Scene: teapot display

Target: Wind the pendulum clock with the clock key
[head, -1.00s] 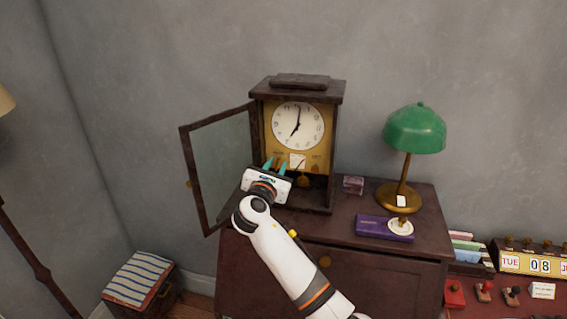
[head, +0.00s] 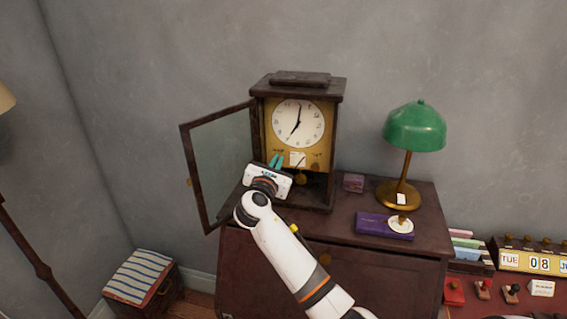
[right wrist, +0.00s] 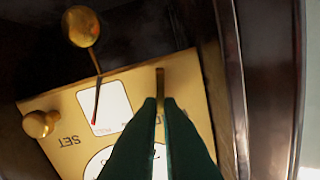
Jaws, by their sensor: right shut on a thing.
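The pendulum clock (head: 297,125) stands on the dark cabinet with its glass door (head: 220,165) swung open to the left. My right gripper (head: 276,160) is at the lower left of its gold face plate. In the right wrist view my teal fingers (right wrist: 163,104) are shut on a narrow brass piece, seemingly the clock key (right wrist: 160,82), beside partly covered lettering. Whether the key is seated in the plate cannot be told. A brass knob (right wrist: 40,124) sits by the "SET" lettering. The pendulum bob (right wrist: 80,26) hangs clear of the fingers. My left gripper is out of view.
The open door stands close to the left of my right gripper. On the cabinet top (head: 345,212), right of the clock, are a small purplish box (head: 353,182), a purple case (head: 372,226) and a green lamp (head: 414,128). A striped stool (head: 143,278) stands at lower left.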

